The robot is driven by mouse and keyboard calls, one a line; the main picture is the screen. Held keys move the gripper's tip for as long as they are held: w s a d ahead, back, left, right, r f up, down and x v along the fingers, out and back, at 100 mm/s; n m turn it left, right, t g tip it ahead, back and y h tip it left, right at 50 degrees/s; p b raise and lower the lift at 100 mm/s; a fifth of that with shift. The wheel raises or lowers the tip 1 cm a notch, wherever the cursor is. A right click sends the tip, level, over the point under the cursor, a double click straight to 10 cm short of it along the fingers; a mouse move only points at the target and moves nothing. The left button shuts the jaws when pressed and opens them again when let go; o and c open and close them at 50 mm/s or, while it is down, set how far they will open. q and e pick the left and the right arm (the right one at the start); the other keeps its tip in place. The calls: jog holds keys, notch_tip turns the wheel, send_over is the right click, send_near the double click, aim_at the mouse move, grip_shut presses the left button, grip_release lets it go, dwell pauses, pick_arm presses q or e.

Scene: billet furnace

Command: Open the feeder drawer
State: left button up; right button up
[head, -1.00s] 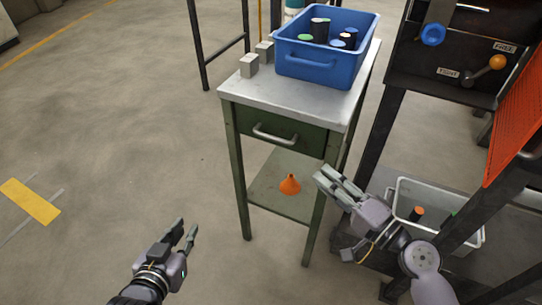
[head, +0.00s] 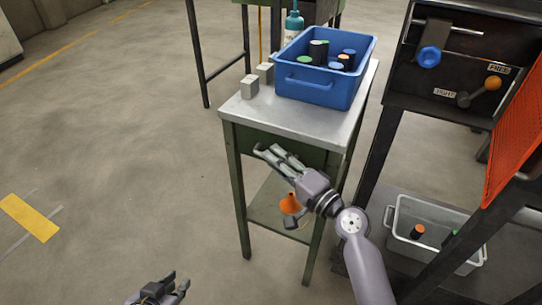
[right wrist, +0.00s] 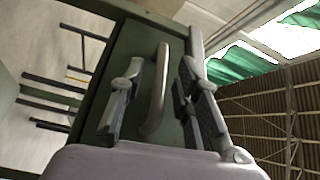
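The feeder drawer (head: 310,157) is the green front under the metal top of a small green stand; it looks closed. My right gripper (head: 268,152) is in front of it and covers the drawer's handle in the head view.
A blue bin (head: 325,85) with several cylinders and two grey blocks stand on the stand's top (head: 290,112). An orange funnel (head: 290,204) is on its lower shelf. A dark furnace frame with a grey bin (head: 400,240) is close on the right. The floor at left is clear.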

jog(key=shift+x, duration=1.05)
jog(key=shift+c, duration=0.6)
grip_shut()
